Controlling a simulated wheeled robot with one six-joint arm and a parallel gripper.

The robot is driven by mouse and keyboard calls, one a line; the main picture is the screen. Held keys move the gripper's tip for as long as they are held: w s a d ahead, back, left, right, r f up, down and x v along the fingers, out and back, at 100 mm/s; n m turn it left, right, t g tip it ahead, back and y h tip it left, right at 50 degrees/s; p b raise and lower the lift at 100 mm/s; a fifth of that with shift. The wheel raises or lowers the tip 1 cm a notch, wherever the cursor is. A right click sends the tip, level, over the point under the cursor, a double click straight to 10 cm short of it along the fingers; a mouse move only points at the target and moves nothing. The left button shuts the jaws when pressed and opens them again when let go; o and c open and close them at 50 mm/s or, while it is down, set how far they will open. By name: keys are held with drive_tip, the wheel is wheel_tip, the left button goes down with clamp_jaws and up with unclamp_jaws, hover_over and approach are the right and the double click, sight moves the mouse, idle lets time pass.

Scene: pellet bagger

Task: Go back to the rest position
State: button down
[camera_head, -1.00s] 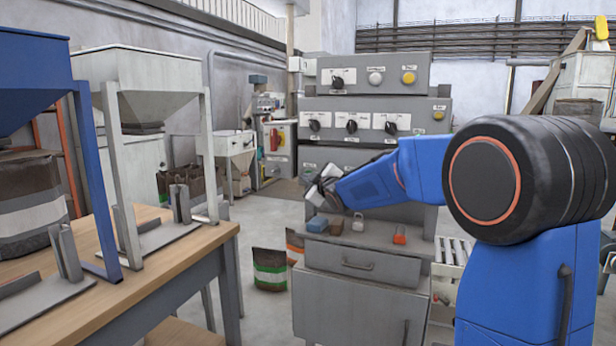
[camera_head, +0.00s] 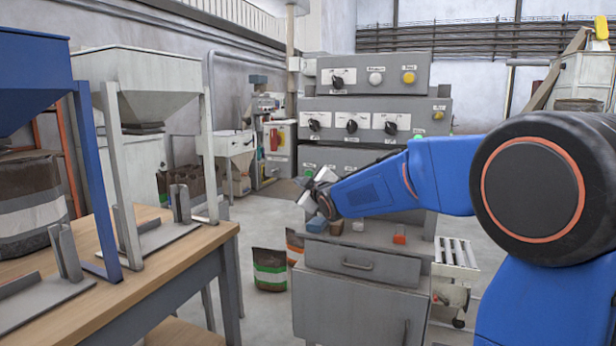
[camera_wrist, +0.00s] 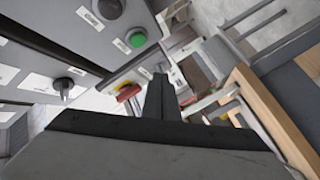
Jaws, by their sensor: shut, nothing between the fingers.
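My gripper (camera_head: 306,188) is at the end of my blue arm, in front of the grey control panel (camera_head: 376,155) and above the left part of the cabinet top in the head view. In the wrist view its fingers (camera_wrist: 162,98) are together, with nothing between them. The panel's knobs and a green button (camera_wrist: 136,38) show at the upper left of the wrist view. The gripper appears apart from the panel, though the exact gap is hard to tell.
A grey cabinet (camera_head: 362,265) carries a blue block (camera_head: 317,223), a small light item (camera_head: 358,225) and a red-orange item (camera_head: 399,238). A wooden workbench (camera_head: 200,253) with hopper stands is at the left. A bag (camera_head: 269,270) stands on the floor between them.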

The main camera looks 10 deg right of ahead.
drive_tip(key=shift+s+a, duration=0.1)
drive_tip(key=shift+s, duration=0.05)
drive_tip(key=s+d+f+m+g+h, duration=0.1)
drive_tip(key=s+f+m+g, duration=0.3)
drive_tip(key=s, duration=1.3)
drive_tip(key=s+d+f+m+g+h, duration=0.1)
drive_tip(key=s+d+f+m+g, duration=0.3)
drive_tip(key=s+f, duration=0.7)
drive_tip(key=s+d+f+m+g+h, duration=0.1)
drive_tip(key=s+f, duration=0.6)
drive_tip(key=s, duration=1.8)
drive_tip(key=d+m+g, duration=0.1)
drive_tip(key=m+g, duration=0.1)
drive_tip(key=g, duration=0.1)
drive_tip(key=shift+s+d+f+m, duration=0.2)
drive_tip(key=shift+d+f+m, duration=0.05)
drive_tip(key=shift+d+m, duration=0.15)
drive_tip(key=shift+d, duration=0.1)
